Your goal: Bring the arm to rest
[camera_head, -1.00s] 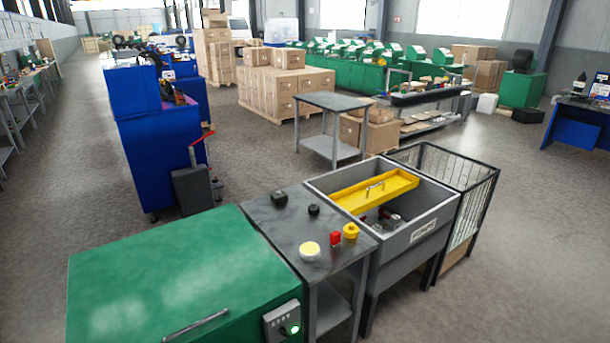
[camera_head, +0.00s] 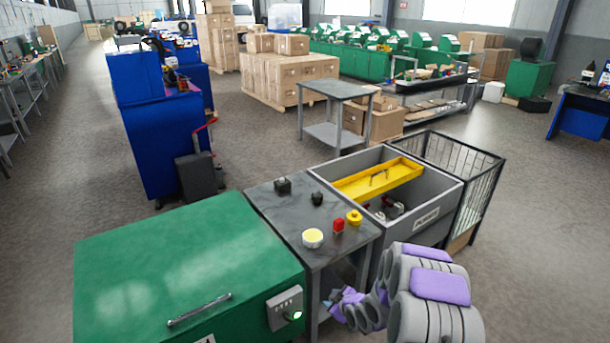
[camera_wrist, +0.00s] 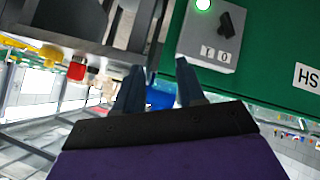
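My arm, grey with purple pads, shows at the lower right of the head view. My gripper (camera_head: 338,300) is low in front of the grey side table (camera_head: 268,208), below its top. In the wrist view, which is turned over, its two dark fingers (camera_wrist: 160,82) stand apart with nothing held between them. A blue patch shows behind them in the background. The green machine's control box (camera_wrist: 212,35), with a lit green button and a black knob, is close beyond the fingers.
The green machine (camera_head: 180,260) stands left of the table. A red item (camera_head: 338,226), a yellow item (camera_head: 354,217) and a pale round item (camera_head: 312,238) are on the table. A grey bin (camera_head: 440,195) with a yellow tray (camera_head: 380,178) and a wire cage (camera_head: 480,180) stand right. Floor at far right is clear.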

